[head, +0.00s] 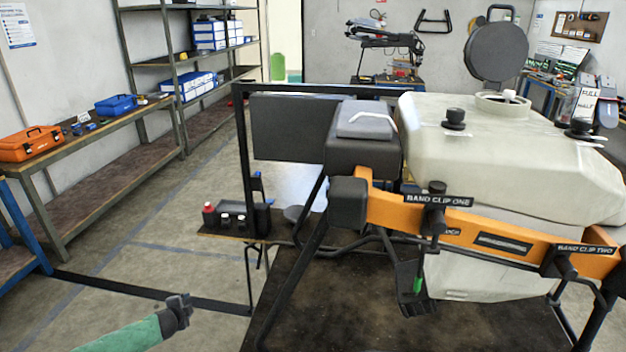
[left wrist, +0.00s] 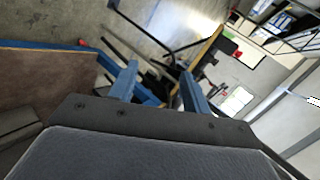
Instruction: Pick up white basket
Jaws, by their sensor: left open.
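The off-white tank (head: 560,160) of the spray drone fills the right of the head view. Its round filler neck (head: 503,105) is open on top, with the dark lid (head: 497,52) raised above it. A small white piece (head: 510,96) shows at the neck; it may be part of the white basket, whose body I cannot see. My left gripper (head: 178,308) is at the lower left of the head view, low and far from the tank. In the left wrist view its two blue fingers (left wrist: 160,85) stand apart with nothing held. My right gripper is not in view.
The drone's orange band (head: 390,210) and black frame (head: 240,150) stand between my left gripper and the neck. A dark work surface (head: 400,325) lies below the drone. A bench (head: 95,150) with an orange case (head: 30,143) is at the left. Floor beside my left gripper is clear.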

